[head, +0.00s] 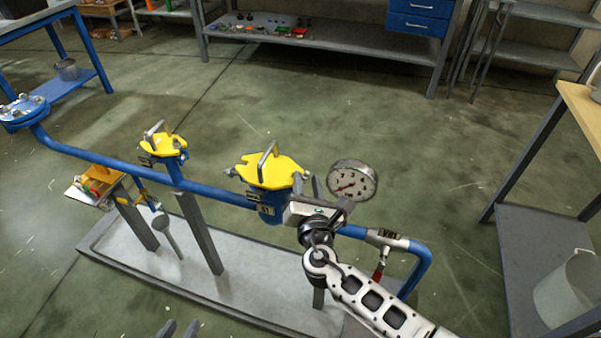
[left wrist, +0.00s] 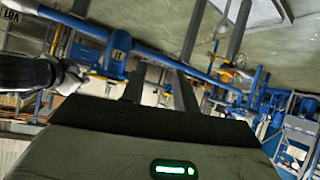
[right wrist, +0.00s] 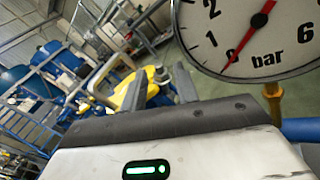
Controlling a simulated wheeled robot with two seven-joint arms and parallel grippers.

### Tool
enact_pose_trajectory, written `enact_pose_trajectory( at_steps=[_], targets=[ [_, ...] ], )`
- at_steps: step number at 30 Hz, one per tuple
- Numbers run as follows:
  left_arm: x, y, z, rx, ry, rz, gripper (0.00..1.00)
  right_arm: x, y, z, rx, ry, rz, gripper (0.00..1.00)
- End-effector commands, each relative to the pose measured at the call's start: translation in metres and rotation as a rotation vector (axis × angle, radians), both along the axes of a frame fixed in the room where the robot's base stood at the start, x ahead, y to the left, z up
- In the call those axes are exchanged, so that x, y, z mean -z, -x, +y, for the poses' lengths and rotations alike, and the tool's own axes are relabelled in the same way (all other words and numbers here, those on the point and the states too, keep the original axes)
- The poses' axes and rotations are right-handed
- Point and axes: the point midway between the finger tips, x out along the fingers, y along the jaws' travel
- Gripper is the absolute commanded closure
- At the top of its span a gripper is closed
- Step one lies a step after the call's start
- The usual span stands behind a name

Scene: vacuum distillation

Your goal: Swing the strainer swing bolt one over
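The larger strainer has a yellow cover (head: 265,170) with an upright grey handle, and sits on the blue pipe. A swing bolt (head: 231,171) shows at the cover's left edge; the bolts on the right edge are partly hidden by my right gripper (head: 309,188). That gripper is beside the cover's right side, its two fingers apart. In the right wrist view the yellow cover (right wrist: 128,92) and a metal nut (right wrist: 161,74) show beyond and between the open fingers; contact cannot be told. My left gripper (head: 179,328) is open and empty at the bottom edge, low and away from the strainer.
A pressure gauge (head: 352,180) stands close to the right of my right gripper. A smaller yellow-covered strainer (head: 165,143) stands to the left. Valve V81 (head: 386,237) and the blue pipe (head: 420,270) lie to the right. A workbench (head: 580,105) is at far right.

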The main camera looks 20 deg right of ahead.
Motion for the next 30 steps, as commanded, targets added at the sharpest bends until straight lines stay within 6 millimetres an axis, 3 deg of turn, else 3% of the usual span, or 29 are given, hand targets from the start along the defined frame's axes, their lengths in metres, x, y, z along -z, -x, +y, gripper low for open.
enact_pose_trajectory(
  at_steps=[11,12,15,20,23,25,30],
  targets=[
    [0.000,0.000,0.000,-0.001,0.001,0.000,0.70,0.000,-0.003,-0.003,0.003,0.000,0.001,0.70],
    [0.000,0.000,0.000,-0.001,0.001,0.000,0.70,0.000,-0.003,-0.003,0.003,0.000,0.001,0.73],
    [0.000,0.000,0.000,-0.001,0.001,0.000,0.70,0.000,-0.003,-0.003,0.003,0.000,0.001,1.00],
    [-0.002,0.000,0.000,-0.001,0.001,0.000,0.70,-0.001,-0.003,-0.002,0.003,0.004,0.003,1.00],
    [-0.013,0.000,0.001,0.001,-0.008,0.000,0.70,-0.007,-0.004,0.000,0.004,0.032,0.024,1.00],
    [-0.024,0.001,0.002,0.003,-0.020,0.003,0.70,-0.012,-0.006,0.002,0.004,0.076,0.052,1.00],
    [-0.029,0.007,0.009,0.015,-0.079,0.041,0.70,-0.019,-0.012,0.011,0.002,0.218,0.148,1.00]
  ],
)
